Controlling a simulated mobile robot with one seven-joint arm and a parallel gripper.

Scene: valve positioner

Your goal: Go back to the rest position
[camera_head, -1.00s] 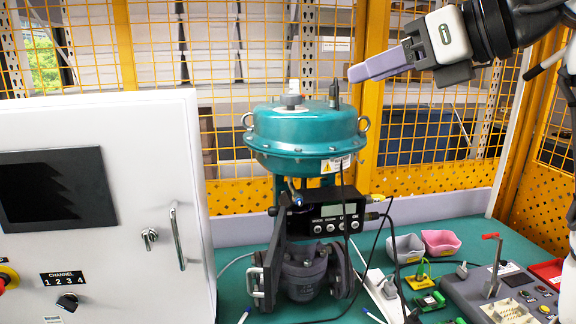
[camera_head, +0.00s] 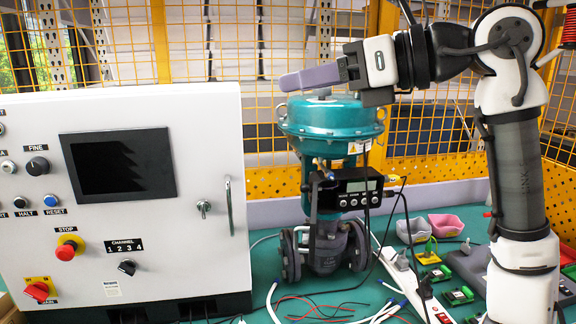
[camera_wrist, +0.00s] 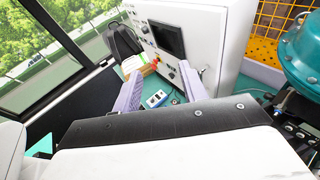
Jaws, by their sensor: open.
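My gripper (camera_head: 310,78) is at the upper middle of the head view, pointing left, level with the top of the teal valve actuator (camera_head: 330,118) and overlapping it in the picture. In the wrist view my gripper (camera_wrist: 160,82) shows two lilac fingers spread well apart, with nothing held between them. The teal actuator also shows at the right edge of the wrist view (camera_wrist: 303,50). The valve positioner (camera_head: 357,190), a black box with a small display and buttons, is fixed below the actuator. The grey valve body (camera_head: 327,250) stands on the green table.
A white control cabinet (camera_head: 200,150) with a dark screen, knobs and a handle stands at the left. Grey and pink bins (camera_head: 447,225), circuit boards and a power strip (camera_head: 408,280) lie at the right. Loose cables cross the table front. A yellow mesh fence stands behind.

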